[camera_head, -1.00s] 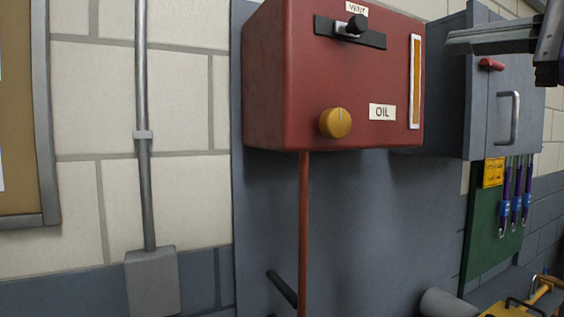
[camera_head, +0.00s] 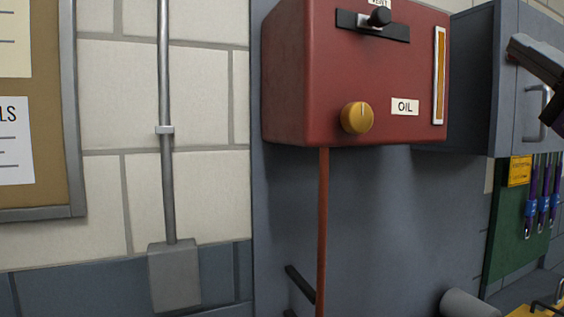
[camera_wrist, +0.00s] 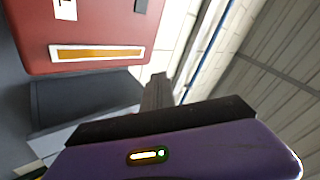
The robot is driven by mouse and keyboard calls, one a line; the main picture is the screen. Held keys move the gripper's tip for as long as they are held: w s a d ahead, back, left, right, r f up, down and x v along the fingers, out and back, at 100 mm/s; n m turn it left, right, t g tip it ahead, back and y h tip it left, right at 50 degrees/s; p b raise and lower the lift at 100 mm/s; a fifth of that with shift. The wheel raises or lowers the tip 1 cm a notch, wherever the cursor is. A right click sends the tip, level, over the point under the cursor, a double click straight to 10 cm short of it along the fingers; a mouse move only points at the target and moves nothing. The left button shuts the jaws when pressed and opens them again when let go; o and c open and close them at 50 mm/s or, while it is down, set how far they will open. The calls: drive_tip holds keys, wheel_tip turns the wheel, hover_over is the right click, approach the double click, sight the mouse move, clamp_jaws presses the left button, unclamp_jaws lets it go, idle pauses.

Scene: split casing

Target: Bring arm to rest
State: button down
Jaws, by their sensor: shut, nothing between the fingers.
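My gripper (camera_head: 516,46) shows at the right edge of the head view, its grey fingers pointing up and left in front of the grey cabinet (camera_head: 508,85). In the wrist view my gripper (camera_wrist: 157,80) has its fingers together with nothing between them. The red oil box (camera_head: 350,80) hangs on the wall to its left, and there is a gap between them in the head view picture. The rest of my arm is out of the head view.
The oil box has a yellow knob (camera_head: 358,117), a black vent lever (camera_head: 379,17) and a sight gauge (camera_head: 438,75). A red pipe (camera_head: 323,230) runs down from it. Purple-handled tools (camera_head: 543,195) hang on a green board (camera_head: 507,235). A noticeboard (camera_head: 75,110) is at left.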

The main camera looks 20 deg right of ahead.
drive_tip(key=w+a+f+g+h, duration=0.15)
drive_tip(key=f+h, duration=0.25)
drive_tip(key=f, duration=1)
drive_tip(key=w+f+g+h, duration=0.2)
drive_tip(key=f+h, duration=0.2)
drive_tip(key=f, duration=1)
drive_tip(key=s+a+f+n+g+y, duration=0.1)
drive_tip(key=s+a+f+n, duration=0.3)
drive_tip(key=f, duration=0.5)
drive_tip(key=s+a+f+n+g+y, duration=0.1)
drive_tip(key=s+a+f+n, duration=0.15)
drive_tip(key=a+f, duration=0.55)
drive_tip(key=s+a+f+n+g+y, duration=0.3)
drive_tip(key=s+a+f, duration=0.4)
drive_tip(key=s+f, duration=0.3)
drive_tip(key=s+a+f+n+g+y+b, duration=0.1)
drive_tip(key=s+a+f+n+g+y, duration=0.2)
drive_tip(key=s+a+f+n+y, duration=0.2)
drive_tip(key=s+a+f, duration=0.3)
drive_tip(key=s+f, duration=0.2)
drive_tip(key=s, duration=0.1)
drive_tip(key=shift+s+f+y, duration=0.15)
drive_tip(key=shift+f+y, duration=0.15)
drive_tip(key=shift+y, duration=0.1)
